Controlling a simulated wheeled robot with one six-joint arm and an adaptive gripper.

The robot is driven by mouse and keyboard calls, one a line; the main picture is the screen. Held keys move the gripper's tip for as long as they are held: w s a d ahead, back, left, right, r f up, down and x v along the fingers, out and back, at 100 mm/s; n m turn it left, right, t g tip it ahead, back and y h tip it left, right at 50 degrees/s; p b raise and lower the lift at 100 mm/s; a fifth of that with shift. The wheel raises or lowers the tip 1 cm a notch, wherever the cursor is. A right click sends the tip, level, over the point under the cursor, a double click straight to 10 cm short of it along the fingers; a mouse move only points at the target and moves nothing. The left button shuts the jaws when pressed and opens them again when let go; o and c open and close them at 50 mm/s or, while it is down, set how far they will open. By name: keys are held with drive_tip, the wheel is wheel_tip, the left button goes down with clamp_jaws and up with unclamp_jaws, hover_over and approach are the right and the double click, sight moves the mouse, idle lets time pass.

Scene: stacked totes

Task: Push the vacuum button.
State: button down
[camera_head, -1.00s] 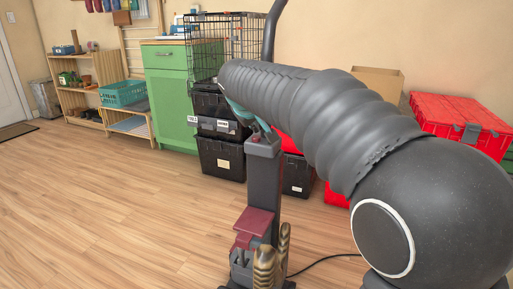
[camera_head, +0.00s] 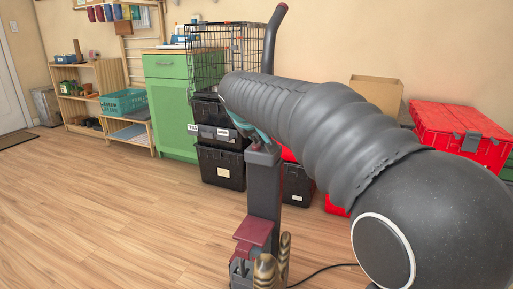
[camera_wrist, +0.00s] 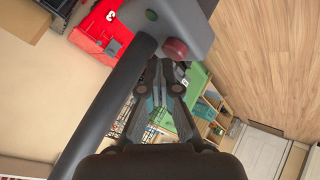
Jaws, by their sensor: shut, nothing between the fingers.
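The upright vacuum (camera_head: 264,195) stands on the wood floor in the middle of the head view, with a dark grey body and a curved tube handle. In the wrist view its grey top part (camera_wrist: 195,22) fills the upper middle, and a round red button (camera_wrist: 176,48) sticks out from it. My gripper (camera_wrist: 166,68) is shut and empty, its fingertips very close below the button. I cannot tell whether they touch it. In the head view my gripper (camera_head: 250,130) is by the top of the vacuum's body, mostly hidden behind my arm.
The vacuum's tube (camera_wrist: 108,100) runs close beside my gripper. Black totes (camera_head: 221,166), a green cabinet (camera_head: 168,100), a wire crate (camera_head: 213,55) and a red tote (camera_head: 440,122) stand along the wall behind. A cord (camera_head: 325,268) lies on the floor. Floor at left is clear.

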sight(255, 146)
drive_tip(key=shift+f, duration=0.2)
idle(0.4)
drive_tip(key=shift+f+b, duration=0.3)
drive_tip(key=shift+b, duration=0.05)
drive_tip(key=shift+r+p, duration=0.45)
wheel_tip(255, 146, up, 6)
drive_tip(key=p, duration=0.5)
idle(0.5)
drive_tip(key=shift+a, duration=0.1)
